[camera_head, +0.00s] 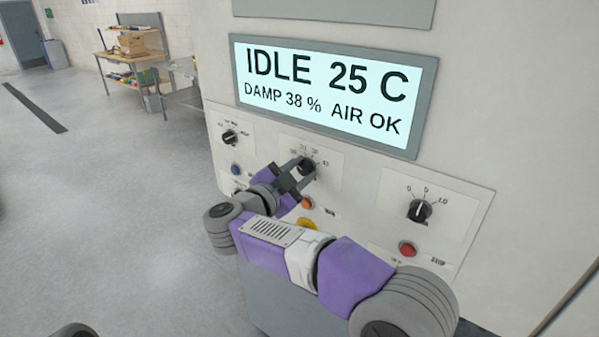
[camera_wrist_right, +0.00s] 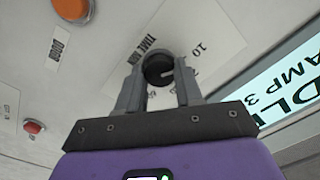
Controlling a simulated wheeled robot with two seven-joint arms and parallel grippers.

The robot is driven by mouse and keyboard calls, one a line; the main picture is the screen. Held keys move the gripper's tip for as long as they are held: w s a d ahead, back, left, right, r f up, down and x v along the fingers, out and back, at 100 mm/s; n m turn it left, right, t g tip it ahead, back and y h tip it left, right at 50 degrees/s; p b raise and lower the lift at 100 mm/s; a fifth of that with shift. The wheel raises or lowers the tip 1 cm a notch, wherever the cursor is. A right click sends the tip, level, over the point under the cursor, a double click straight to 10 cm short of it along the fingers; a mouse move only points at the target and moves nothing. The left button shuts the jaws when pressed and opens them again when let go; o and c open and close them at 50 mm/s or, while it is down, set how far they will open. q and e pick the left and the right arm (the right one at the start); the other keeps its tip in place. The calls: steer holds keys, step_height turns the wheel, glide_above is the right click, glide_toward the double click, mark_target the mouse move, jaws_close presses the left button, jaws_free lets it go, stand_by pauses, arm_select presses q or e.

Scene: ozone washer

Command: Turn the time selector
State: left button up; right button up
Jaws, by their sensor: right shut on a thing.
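The time selector is a round black knob (camera_head: 307,166) in the middle of the washer's control panel, on a plate with printed numbers. In the right wrist view the knob (camera_wrist_right: 158,69) has a pale pointer line, and its plate reads "TIME". My right gripper (camera_head: 301,172) reaches it from the lower left in the head view. In the right wrist view my right gripper (camera_wrist_right: 157,72) has one finger on each side of the knob and is shut on it. My left gripper is not in view.
A lit display (camera_head: 332,95) above the panel reads "IDLE 25 C". Other knobs flank the selector at the left (camera_head: 229,137) and right (camera_head: 420,211). An orange button (camera_head: 306,203) lies just below it, and a red button (camera_head: 407,249) at the lower right. Open floor lies left.

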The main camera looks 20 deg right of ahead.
steer(key=shift+c, duration=0.6)
steer(key=shift+f+m+b, duration=0.2)
steer(key=shift+m+b, duration=1.2)
steer(key=m+b, duration=0.3)
steer(key=shift+m, duration=0.3)
steer(key=shift+r+m+b, duration=0.1)
steer(key=shift+m+b, duration=0.4)
steer(key=shift+m, duration=0.2)
steer(key=o, duration=1)
steer(key=shift+o, duration=0.2)
